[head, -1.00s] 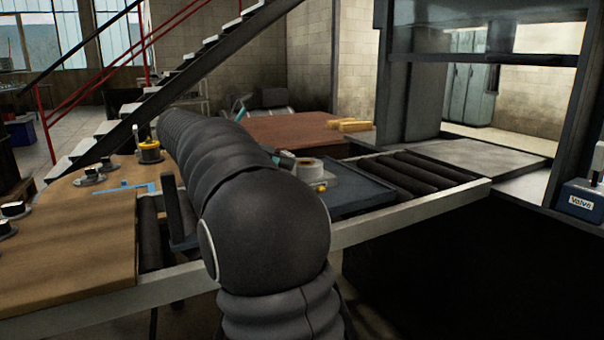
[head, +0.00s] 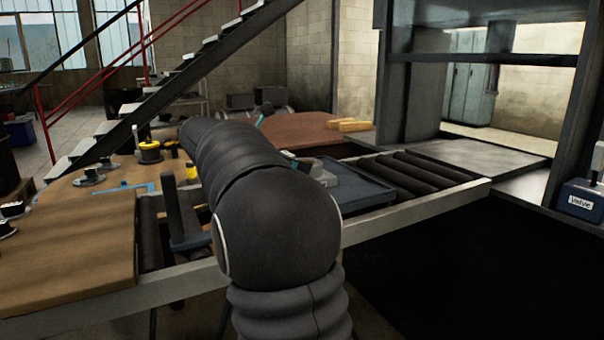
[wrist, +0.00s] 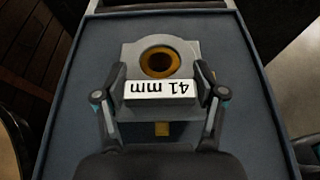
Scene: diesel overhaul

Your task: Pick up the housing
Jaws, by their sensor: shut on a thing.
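The housing (wrist: 187,55) is a grey block with a round, brass-coloured bore and a white label reading "41 mm", upside down in the wrist view. My gripper (wrist: 160,70) has one finger against each side of the housing and is shut on it. The housing is over a dark blue-grey tray (wrist: 70,130); I cannot tell whether it touches the tray. In the head view part of the housing (head: 323,173) shows just past my arm, which hides the rest and my gripper. The tray (head: 365,193) is on the roller conveyor.
Rollers (head: 418,172) lie right of the tray, inside a pale frame rail. A wooden table (head: 75,235) with several small parts stands at left, with a black-and-yellow part (head: 149,152). A brown round table (head: 300,130) is behind. A blue box labelled "Valve" (head: 580,201) is at far right.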

